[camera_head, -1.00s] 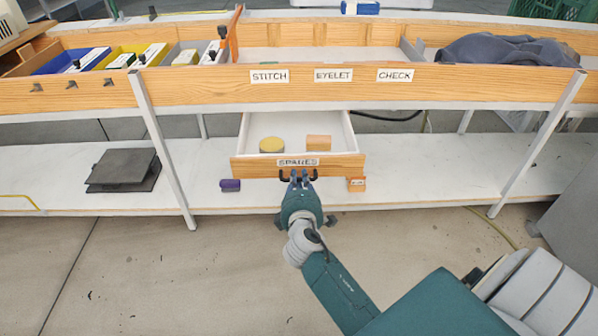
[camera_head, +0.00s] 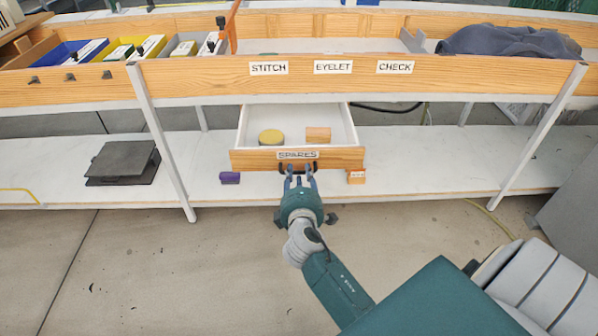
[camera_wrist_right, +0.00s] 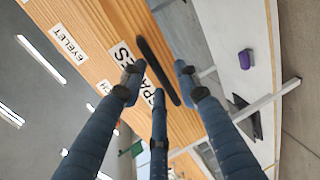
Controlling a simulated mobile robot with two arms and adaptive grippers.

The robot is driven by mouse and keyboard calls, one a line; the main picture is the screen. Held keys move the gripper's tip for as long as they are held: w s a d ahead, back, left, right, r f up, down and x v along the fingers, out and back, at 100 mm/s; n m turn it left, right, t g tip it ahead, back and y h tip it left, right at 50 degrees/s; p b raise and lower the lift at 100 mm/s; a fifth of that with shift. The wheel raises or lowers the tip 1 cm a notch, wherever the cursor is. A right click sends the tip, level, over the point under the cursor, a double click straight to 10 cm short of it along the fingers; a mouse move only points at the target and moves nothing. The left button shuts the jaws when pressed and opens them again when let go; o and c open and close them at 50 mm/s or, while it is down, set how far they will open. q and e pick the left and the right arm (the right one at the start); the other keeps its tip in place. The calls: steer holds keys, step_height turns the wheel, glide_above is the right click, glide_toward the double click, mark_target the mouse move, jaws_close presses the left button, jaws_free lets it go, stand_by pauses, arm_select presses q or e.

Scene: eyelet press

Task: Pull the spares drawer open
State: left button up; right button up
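The spares drawer (camera_head: 335,158) is wooden with a white inside and a SPARES label. It stands out from under the bench, with its inside showing in the head view. Its dark bar handle (camera_wrist_right: 156,68) runs across the front in the wrist view. My right gripper (camera_head: 301,182) is in front of the drawer. Its fingers (camera_wrist_right: 158,85) are spread, with the handle showing in the space between them and not clamped. Whether a fingertip touches the front, I cannot tell. My left gripper is not in view.
A yellow round piece (camera_head: 271,137) and a wooden block (camera_head: 318,134) lie in the drawer. On the lower shelf (camera_head: 420,160) are a purple block (camera_head: 230,178), an orange labelled block (camera_head: 356,177) and a dark plate stack (camera_head: 123,162). Bench legs (camera_head: 162,145) stand either side.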

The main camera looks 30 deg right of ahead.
steer(key=v, duration=1)
steer(key=shift+s, duration=0.1)
